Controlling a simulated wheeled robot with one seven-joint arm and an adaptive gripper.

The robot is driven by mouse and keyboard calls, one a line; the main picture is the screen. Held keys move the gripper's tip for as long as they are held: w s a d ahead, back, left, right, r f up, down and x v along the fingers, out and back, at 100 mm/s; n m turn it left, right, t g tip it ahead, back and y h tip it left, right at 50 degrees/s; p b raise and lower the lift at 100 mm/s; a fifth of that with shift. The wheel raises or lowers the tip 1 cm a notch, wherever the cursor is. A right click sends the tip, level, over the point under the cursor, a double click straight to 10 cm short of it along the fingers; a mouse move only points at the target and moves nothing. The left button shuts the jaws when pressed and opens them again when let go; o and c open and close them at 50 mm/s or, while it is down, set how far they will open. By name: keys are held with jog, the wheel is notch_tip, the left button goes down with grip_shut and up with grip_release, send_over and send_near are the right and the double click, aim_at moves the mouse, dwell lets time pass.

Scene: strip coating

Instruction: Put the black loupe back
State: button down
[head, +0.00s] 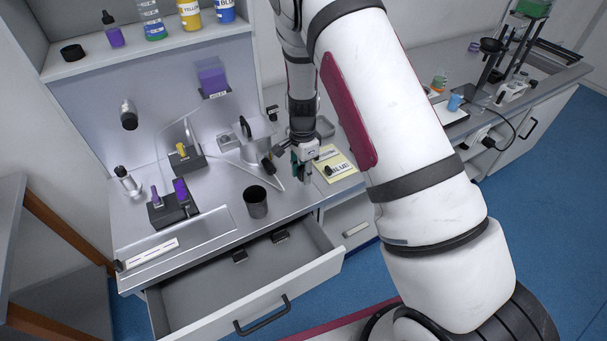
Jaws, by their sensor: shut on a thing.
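My gripper (305,174) points down over the right part of the steel bench, just left of a yellow card with the word BLUE (341,165). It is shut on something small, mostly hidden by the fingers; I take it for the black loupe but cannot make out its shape. A small dark shape (328,170) shows beside the fingers against the card; I cannot tell if it lies there or is held. The bench drawer (190,298) is pulled open, with small black items (240,256) near its back edge.
A black cup (255,203) stands at the bench's front edge, left of my gripper. A black stand with purple items (173,208) and a white strip in a tray (152,253) are farther left. Bottles (190,15) stand on the shelf. The open drawer juts out in front.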

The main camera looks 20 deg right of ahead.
jog(key=shift+f, duration=0.6)
jog(key=shift+f, duration=0.15)
jog(key=c, duration=1.3)
grip_release()
